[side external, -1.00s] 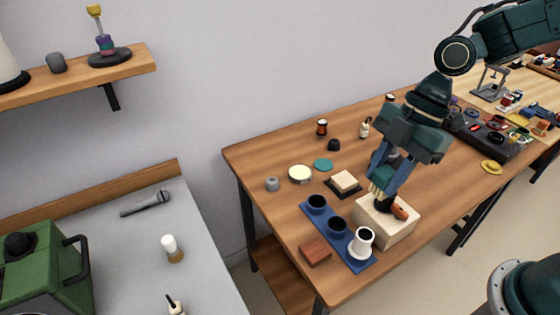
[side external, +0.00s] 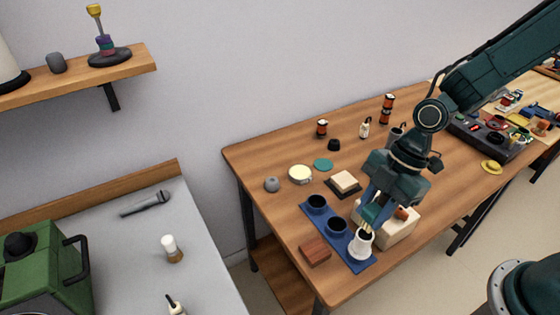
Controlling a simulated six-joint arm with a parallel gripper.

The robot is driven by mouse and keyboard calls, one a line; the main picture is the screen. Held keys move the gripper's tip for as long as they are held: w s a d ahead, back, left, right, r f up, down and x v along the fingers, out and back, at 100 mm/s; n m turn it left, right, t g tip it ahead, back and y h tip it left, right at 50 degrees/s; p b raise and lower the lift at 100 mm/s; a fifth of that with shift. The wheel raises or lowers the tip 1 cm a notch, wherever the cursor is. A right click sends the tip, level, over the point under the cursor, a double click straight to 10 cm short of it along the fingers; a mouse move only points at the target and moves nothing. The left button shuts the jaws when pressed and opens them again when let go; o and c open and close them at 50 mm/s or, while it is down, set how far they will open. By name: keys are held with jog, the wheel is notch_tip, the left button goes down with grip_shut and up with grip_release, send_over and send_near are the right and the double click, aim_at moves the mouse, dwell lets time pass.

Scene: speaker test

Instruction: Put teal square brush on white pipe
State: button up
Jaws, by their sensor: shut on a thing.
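My gripper (side external: 374,210) is shut on the teal square brush, pointing down at the front of the table. The brush is mostly hidden between the fingers; its pale bristles (side external: 366,226) show below them. The white pipe (side external: 360,246) stands upright on the blue mat (side external: 357,266), at the mat's near right end. The bristles are right at the top of the pipe and cover part of its opening. I cannot tell whether they touch it or reach inside.
A cream block (side external: 398,234) with a reddish-brown piece (side external: 402,213) is close behind my gripper.

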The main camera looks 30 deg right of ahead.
aim_at(371, 220)
jog(key=shift+f, duration=1.55)
jog(key=shift+f, duration=0.2)
jog(key=o, duration=1)
jog(key=shift+c, duration=0.2)
jog(key=shift+r, duration=0.2)
jog(key=shift+v, duration=0.8)
jog(key=v, duration=1)
jog(key=shift+r, duration=0.15)
jog(key=shift+d, duration=0.15)
